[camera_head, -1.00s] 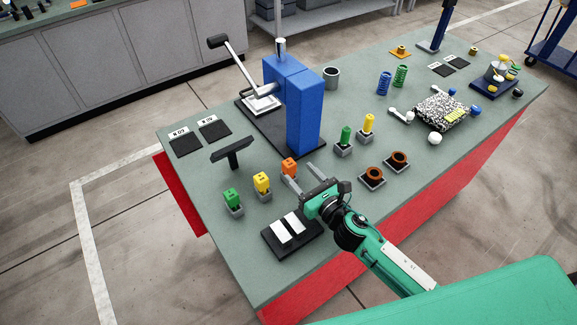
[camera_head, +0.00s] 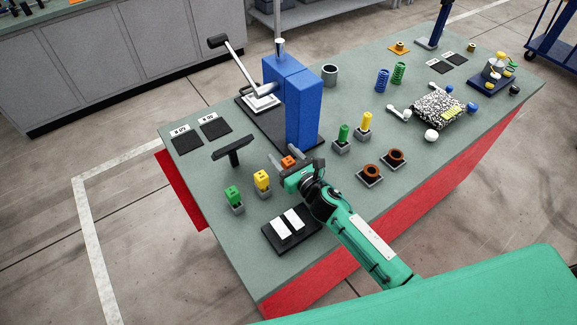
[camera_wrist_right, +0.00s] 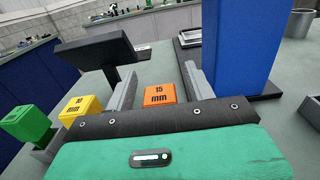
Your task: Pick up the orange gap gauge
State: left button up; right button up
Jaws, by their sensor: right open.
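The orange gap gauge (camera_head: 287,162) is a small block on the green-grey bench, and its lower part is hidden behind my right gripper in the head view. In the right wrist view its orange top (camera_wrist_right: 160,94) reads "15 mm". My right gripper (camera_head: 284,160) is open, with one finger on either side of the gauge; in the wrist view the fingers (camera_wrist_right: 158,85) flank it with a gap on each side. I cannot tell whether the fingers are level with it. My left gripper is not in view.
Yellow (camera_head: 262,180) and green (camera_head: 232,195) gauges stand in holders to the left. A black T-shaped stand (camera_head: 232,152) is behind them. The blue press (camera_head: 300,105) rises close behind the right gripper. A black tray with white strips (camera_head: 291,231) lies in front.

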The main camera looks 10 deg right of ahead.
jog(key=shift+c, duration=0.2)
jog(key=c, duration=0.9)
jog(key=shift+r, duration=0.1)
